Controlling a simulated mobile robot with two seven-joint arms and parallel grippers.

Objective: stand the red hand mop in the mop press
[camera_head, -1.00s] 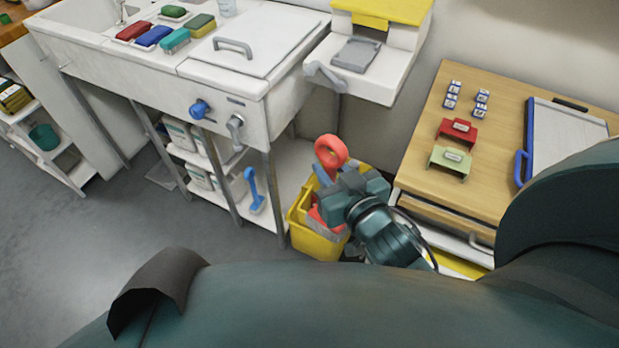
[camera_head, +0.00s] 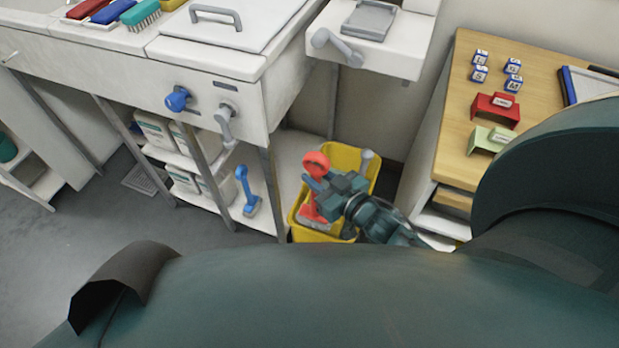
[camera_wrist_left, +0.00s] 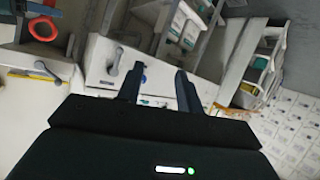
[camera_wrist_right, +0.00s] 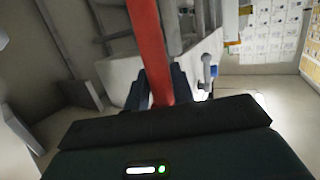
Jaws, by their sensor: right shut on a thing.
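The red hand mop has a ring-shaped grip (camera_head: 317,161) and a red lower part (camera_head: 312,208) with grey below it. My right gripper (camera_head: 327,184) is shut on its handle, and the red handle (camera_wrist_right: 147,38) stands between the fingers in the right wrist view. The mop is upright, over or inside the yellow mop press bucket (camera_head: 352,155). My gripper hides part of both, so I cannot tell whether the mop rests on anything. The ring also shows in the left wrist view (camera_wrist_left: 45,28). My left gripper (camera_wrist_left: 158,86) is open and empty, outside the head view.
A blue hand mop (camera_head: 247,190) stands on the low shelf under the white sink unit (camera_head: 185,75). A wooden-topped cabinet (camera_head: 455,130) is right of the bucket. A grey lever (camera_head: 367,158) rises at the bucket's back right.

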